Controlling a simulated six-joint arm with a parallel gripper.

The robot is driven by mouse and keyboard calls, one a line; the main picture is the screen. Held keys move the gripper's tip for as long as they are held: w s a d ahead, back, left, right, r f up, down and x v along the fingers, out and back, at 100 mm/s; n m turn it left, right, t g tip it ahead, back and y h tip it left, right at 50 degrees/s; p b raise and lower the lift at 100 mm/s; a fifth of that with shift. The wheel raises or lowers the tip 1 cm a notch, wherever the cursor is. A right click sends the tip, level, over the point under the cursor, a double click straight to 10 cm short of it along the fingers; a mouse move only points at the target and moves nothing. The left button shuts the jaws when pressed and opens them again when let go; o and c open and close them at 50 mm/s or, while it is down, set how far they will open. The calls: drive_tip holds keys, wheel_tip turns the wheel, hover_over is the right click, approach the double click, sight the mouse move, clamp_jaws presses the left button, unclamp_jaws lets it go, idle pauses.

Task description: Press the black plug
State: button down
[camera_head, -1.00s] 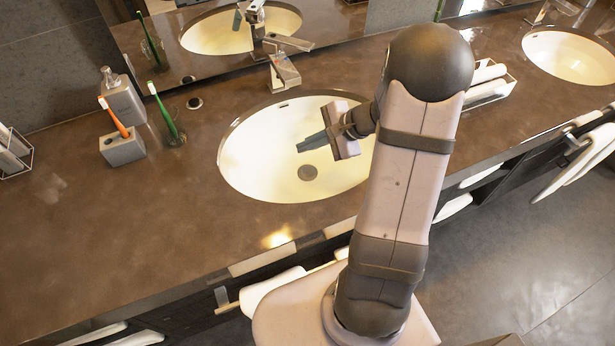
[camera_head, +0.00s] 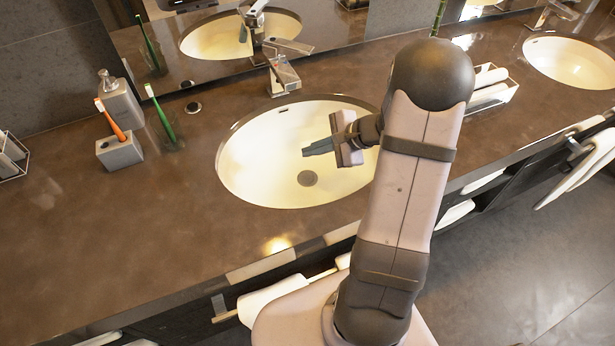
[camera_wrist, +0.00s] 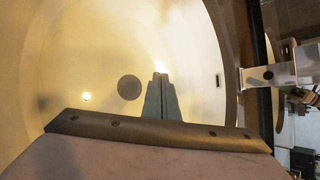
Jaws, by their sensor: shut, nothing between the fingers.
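A dark grey round plug (camera_head: 307,178) sits in the bottom of the cream oval sink (camera_head: 255,170). It also shows in the wrist view as a grey disc (camera_wrist: 129,88), left of the fingertips. My gripper (camera_head: 305,152) is over the sink basin, its fingers pointing left in the head view, with the tips just above the plug in the picture. The fingers are shut together with nothing between them, as the wrist view also shows (camera_wrist: 160,77). The fingertips look apart from the plug; their exact height cannot be told. A small dark round fitting (camera_head: 193,107) is on the counter left of the sink.
A chrome faucet (camera_head: 284,75) stands behind the sink and shows at the right in the wrist view (camera_wrist: 275,75). A soap bottle (camera_head: 121,103), toothbrush holder (camera_head: 120,152) and green toothbrush (camera_head: 162,115) stand left. The front-left counter is clear.

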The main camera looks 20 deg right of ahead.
sight(312, 177)
drive_tip(key=shift+f+b, duration=2.9)
drive_tip(key=shift+f, duration=0.8)
drive_tip(key=shift+f, duration=0.15)
drive_tip(key=shift+f+b, duration=0.3)
drive_tip(key=shift+b, duration=0.2)
drive_tip(key=shift+f+b, duration=0.45)
drive_tip(key=shift+b, duration=0.05)
drive_tip(key=shift+r, duration=0.15)
drive_tip(key=shift+r+p, duration=0.65)
drive_tip(key=shift+r, duration=0.05)
drive_tip(key=shift+r+p, duration=1.95)
drive_tip(key=shift+r, duration=0.65)
